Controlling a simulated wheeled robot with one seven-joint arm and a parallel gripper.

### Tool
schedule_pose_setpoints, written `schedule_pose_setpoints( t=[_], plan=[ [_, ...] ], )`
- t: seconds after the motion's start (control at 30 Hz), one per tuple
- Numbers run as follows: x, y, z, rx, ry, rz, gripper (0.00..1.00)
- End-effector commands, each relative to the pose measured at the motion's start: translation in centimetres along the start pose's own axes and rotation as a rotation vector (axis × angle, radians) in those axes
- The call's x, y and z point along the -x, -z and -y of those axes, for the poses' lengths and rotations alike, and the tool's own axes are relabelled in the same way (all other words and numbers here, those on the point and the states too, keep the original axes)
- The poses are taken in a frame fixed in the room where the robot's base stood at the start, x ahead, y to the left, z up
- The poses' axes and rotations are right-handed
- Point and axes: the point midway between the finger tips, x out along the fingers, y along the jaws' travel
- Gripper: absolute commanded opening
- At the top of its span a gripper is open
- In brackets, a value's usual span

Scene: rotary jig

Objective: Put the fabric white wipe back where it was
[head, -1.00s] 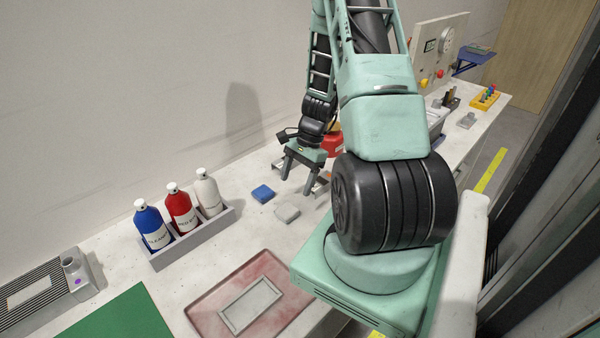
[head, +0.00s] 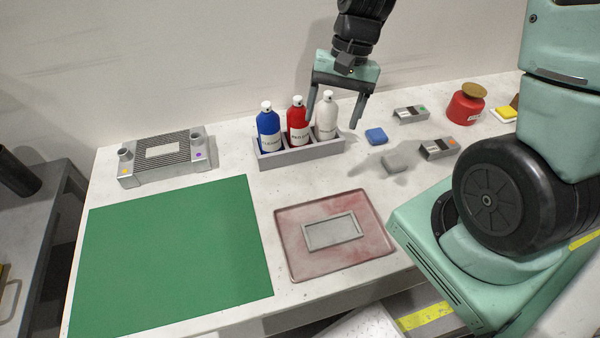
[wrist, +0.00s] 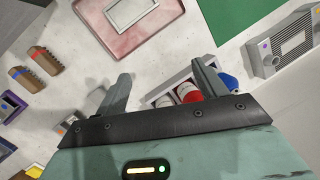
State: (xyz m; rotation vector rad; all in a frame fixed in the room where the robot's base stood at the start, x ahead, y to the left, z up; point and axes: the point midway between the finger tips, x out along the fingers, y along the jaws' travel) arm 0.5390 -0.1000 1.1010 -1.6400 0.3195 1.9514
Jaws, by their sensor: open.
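A pale grey-white pad (head: 397,161), which looks like the white wipe, lies flat on the table right of the bottle rack. A blue pad (head: 376,136) lies just behind it. My gripper (head: 335,121) is open and empty, pointing down. In the head view its fingers appear on either side of the white bottle (head: 327,118), above the rack; I cannot tell the depth gap. In the wrist view my gripper (wrist: 163,75) has bare table and the bottles near its fingers.
The grey rack (head: 300,153) also holds blue and red bottles. A reddish tray (head: 290,250) with a grey-framed recess lies in front, a green mat (head: 170,260) to its left. Two small grey holders (head: 410,115) and a red container (head: 466,106) stand to the right.

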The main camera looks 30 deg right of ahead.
Motion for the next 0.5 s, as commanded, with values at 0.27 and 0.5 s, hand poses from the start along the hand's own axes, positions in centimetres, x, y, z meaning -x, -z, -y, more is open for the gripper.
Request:
schedule_pose_setpoints(
  t=[0.27, 0.5],
  plan=[
    [0.2, -15.0, 6.4, 0.819, -0.153, -0.047, 0.71],
    [0.1, -21.5, 6.2, 1.207, -0.225, -0.080, 0.71]
  ],
)
